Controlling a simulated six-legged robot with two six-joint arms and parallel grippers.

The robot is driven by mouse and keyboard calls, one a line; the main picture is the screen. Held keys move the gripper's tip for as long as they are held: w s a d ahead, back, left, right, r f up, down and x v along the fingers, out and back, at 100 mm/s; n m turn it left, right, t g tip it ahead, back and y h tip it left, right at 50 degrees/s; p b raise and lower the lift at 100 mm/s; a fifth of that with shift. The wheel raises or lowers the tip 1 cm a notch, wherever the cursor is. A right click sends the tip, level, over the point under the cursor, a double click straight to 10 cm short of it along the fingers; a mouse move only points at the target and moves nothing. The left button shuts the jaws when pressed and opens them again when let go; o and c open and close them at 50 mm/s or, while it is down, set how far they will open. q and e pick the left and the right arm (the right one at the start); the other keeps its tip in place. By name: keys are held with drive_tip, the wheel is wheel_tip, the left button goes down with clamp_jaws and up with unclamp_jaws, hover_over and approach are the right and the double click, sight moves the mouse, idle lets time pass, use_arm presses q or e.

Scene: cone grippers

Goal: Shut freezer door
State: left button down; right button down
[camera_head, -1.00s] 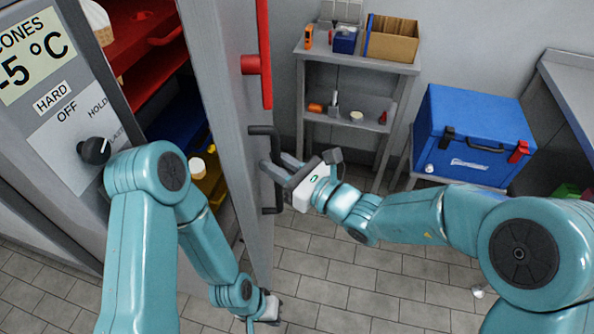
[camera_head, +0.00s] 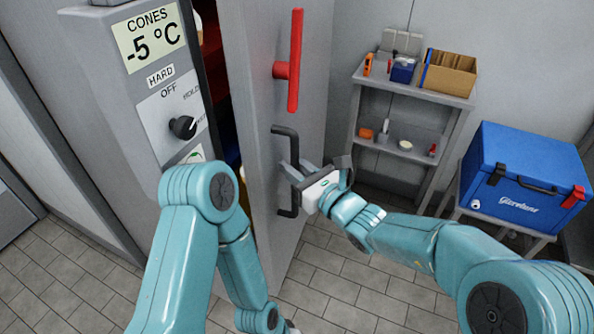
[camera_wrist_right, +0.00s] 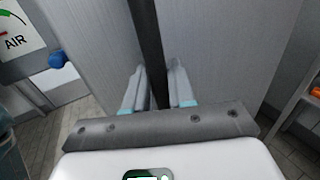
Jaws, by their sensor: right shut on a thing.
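The grey freezer door (camera_head: 258,75) stands partly open, with a narrow gap between it and the freezer cabinet (camera_head: 90,75). Its black bar handle (camera_head: 286,132) is upright on the door's outer face. My right gripper (camera_head: 291,168) is shut on this handle. In the right wrist view the black handle (camera_wrist_right: 148,40) runs between the two fingers (camera_wrist_right: 157,88). A red lever (camera_head: 296,60) sits above the handle. My left gripper is low at the bottom edge, mostly cut off, and I cannot tell its jaw state.
A dial panel (camera_head: 175,115) is on the freezer front. A grey shelf unit (camera_head: 400,92) with small items and a cardboard box (camera_head: 449,73) stands behind the door. A blue cooler (camera_head: 520,180) is at the right. The tiled floor (camera_head: 330,280) beside the door is clear.

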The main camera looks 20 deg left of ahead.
drive_tip(key=shift+a, duration=0.1)
drive_tip(key=c, duration=1.1)
unclamp_jaws()
drive_tip(key=b+v, duration=0.2)
drive_tip(key=v, duration=1.4)
